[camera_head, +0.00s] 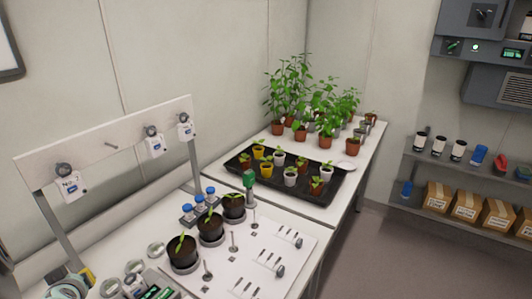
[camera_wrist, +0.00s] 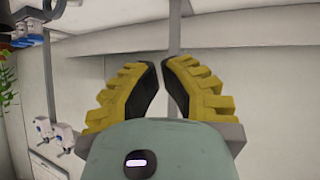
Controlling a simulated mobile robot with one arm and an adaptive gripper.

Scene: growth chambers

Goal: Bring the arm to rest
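My gripper (camera_wrist: 160,64) shows in the wrist view, with two ribbed yellow fingers and dark inner pads on a grey-green body. The fingers lean together and their tips nearly meet, with only a thin gap and nothing held between them. Pale wall and a grey post lie behind the fingers. They touch nothing that I can see. I cannot make out the gripper for certain in the head view.
In the head view, a white bench carries several dark pots (camera_head: 183,253) and a raised rail (camera_head: 110,142) with hanging white devices. Beyond is a black tray (camera_head: 330,192) of seedlings. Shelves (camera_head: 472,160) stand at right. Grey floor (camera_head: 385,255) is clear.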

